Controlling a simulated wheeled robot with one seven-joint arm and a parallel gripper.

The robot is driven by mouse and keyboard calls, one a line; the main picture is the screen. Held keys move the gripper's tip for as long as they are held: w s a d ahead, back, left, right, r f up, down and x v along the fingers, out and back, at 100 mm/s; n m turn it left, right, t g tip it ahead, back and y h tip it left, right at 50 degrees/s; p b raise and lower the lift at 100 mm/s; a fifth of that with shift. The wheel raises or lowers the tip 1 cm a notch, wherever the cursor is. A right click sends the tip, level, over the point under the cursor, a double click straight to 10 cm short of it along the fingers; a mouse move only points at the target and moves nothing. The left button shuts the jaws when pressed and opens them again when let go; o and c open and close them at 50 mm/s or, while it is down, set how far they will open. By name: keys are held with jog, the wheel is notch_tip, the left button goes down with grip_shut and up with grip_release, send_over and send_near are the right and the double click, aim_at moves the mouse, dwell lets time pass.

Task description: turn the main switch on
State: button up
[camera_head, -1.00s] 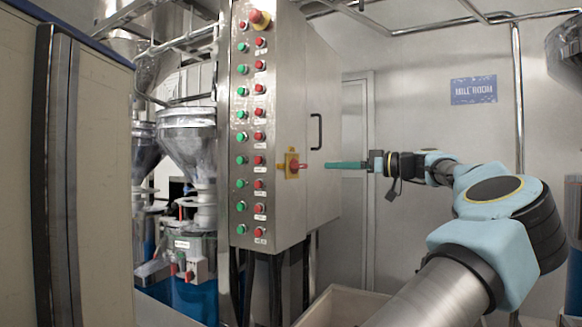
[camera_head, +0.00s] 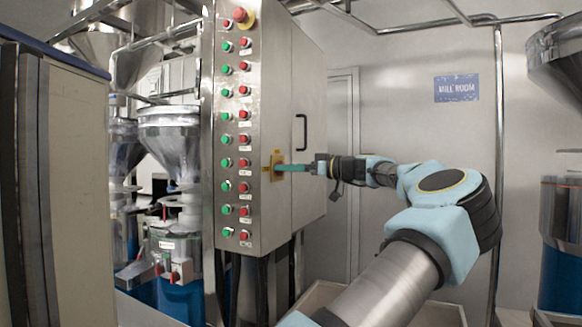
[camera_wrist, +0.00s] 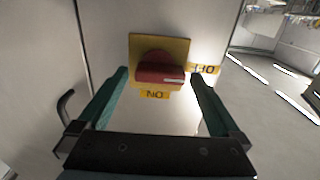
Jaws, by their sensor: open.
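The main switch is a red rotary knob (camera_wrist: 160,68) on a yellow plate (camera_wrist: 176,42), fixed to the side of the steel control cabinet. In the wrist view the knob lies roughly crosswise, with a pale mark at its right end. Labels stand at the right of and below the plate.
The steel cabinet (camera_head: 262,215) carries rows of green and red buttons on its front face and a yellow-collared red button (camera_head: 244,16) on top. A black door handle (camera_head: 301,132) is right of the switch. A pale bin (camera_head: 405,313) stands below my arm.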

jog(key=c, duration=1.3)
jog(key=shift+w+d+m+p, duration=0.15)
jog(key=shift+m+p, duration=0.45)
jog(key=shift+m, duration=3.85)
jog(key=shift+w+m+p, duration=0.2)
jog(key=shift+m+p, duration=0.35)
jog(key=shift+m, duration=3.9)
